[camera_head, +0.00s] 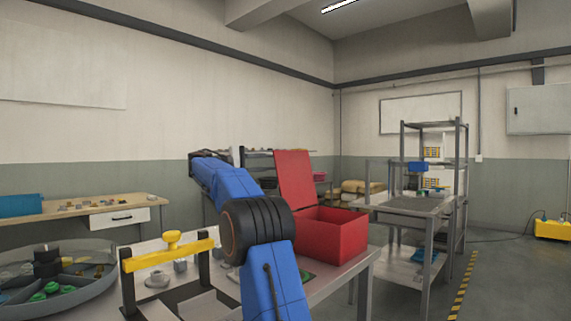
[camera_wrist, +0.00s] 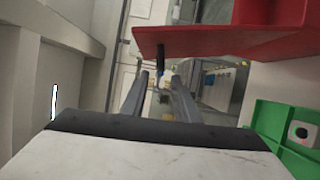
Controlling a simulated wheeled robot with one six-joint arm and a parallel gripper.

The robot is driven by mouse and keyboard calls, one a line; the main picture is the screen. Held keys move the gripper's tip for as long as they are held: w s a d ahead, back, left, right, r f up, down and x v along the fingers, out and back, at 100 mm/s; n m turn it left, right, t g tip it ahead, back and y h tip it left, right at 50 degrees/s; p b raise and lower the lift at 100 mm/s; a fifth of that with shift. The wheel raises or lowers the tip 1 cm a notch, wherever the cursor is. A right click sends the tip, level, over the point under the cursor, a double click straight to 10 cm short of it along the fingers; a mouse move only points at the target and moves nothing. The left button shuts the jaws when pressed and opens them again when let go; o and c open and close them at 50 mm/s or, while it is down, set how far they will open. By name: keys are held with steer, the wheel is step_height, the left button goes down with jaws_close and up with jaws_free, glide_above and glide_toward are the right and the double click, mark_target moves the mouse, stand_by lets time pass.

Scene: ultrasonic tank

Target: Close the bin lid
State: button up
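The red bin (camera_head: 330,235) stands on the table at the centre right in the head view. Its red lid (camera_head: 295,182) is raised, standing nearly upright at the bin's left side. In the wrist view, a red panel (camera_wrist: 225,40), apparently the lid, crosses the top right, with a dark rod-like piece (camera_wrist: 160,54) on its near side. My gripper (camera_wrist: 160,76) is open, its two grey fingers apart with nothing seen held between them. The dark piece appears beyond the fingertips; I cannot tell the gap. In the head view my gripper is hidden or out of frame.
A yellow-handled frame (camera_head: 168,254) and a round divided tray (camera_head: 58,285) stand at the left of my arm. A green tray (camera_wrist: 262,118) lies at the right in the wrist view. A grey metal table (camera_head: 410,205) stands behind the bin. Open floor lies at the right.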

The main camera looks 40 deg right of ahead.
mark_target(286, 162)
steer(key=x, duration=0.7)
steer(key=shift+s+d+f, duration=0.1)
steer(key=shift+s+d, duration=0.05)
steer(key=shift+d, duration=0.2)
steer(key=shift+c, duration=0.7)
jaws_close()
